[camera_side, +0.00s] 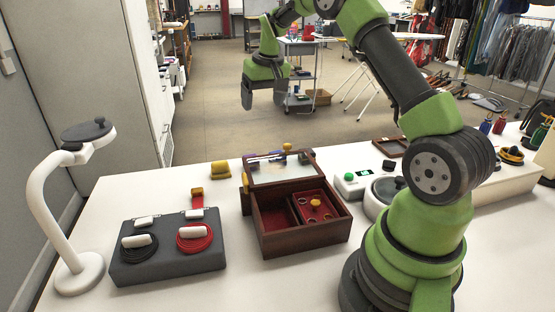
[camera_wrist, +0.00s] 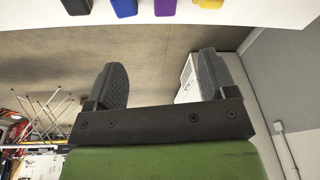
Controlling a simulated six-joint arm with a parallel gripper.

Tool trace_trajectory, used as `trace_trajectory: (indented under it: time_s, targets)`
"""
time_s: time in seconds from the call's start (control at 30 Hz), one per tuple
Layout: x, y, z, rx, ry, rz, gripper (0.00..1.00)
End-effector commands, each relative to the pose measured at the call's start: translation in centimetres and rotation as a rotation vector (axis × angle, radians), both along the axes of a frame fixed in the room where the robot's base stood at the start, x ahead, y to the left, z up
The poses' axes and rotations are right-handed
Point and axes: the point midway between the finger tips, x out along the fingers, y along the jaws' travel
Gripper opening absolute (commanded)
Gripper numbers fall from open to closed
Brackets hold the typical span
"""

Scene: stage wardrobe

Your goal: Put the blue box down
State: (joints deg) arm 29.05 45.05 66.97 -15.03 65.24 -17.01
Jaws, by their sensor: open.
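My gripper (camera_side: 264,94) is open and empty, raised in the air beyond the table's far edge in the side view. Its two dark fingers stand wide apart in the wrist view (camera_wrist: 162,80), with only floor between them. A blue box (camera_wrist: 124,8) shows at the top of the wrist view, on the white table near its edge, partly cut off by the frame. In the side view, the raised lid of the wooden box mostly hides that row.
A yellow piece (camera_side: 220,168) stands by the table's far edge. The wooden box (camera_side: 300,236) with its lid up is mid-table. A grey case with cables (camera_side: 168,262) and a white lamp-like stand (camera_side: 50,222) are at left. A trolley (camera_side: 300,75) stands behind.

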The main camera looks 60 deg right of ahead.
Motion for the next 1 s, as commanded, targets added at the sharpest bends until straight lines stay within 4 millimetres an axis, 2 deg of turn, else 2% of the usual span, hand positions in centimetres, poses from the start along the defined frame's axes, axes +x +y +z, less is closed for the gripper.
trace_trajectory:
  time_s: [0.03, 0.1, 0.2, 0.3, 0.6, 0.83, 1.0]
  targets:
    - [0.1, -1.7, -2.3, 0.005, 0.028, -0.016, 0.78]
    - [0.0, -3.4, -4.7, 0.005, 0.054, -0.027, 0.78]
    - [-0.4, -5.1, -7.3, 0.008, 0.083, -0.041, 0.78]
    - [-0.7, -6.1, -8.8, 0.010, 0.098, -0.047, 0.78]
    - [-0.5, -6.6, -13.0, 0.012, 0.107, -0.050, 0.78]
    - [-0.3, -6.7, -14.8, 0.011, 0.105, -0.050, 0.78]
    - [-0.1, -6.9, -17.3, 0.011, 0.106, -0.050, 0.78]
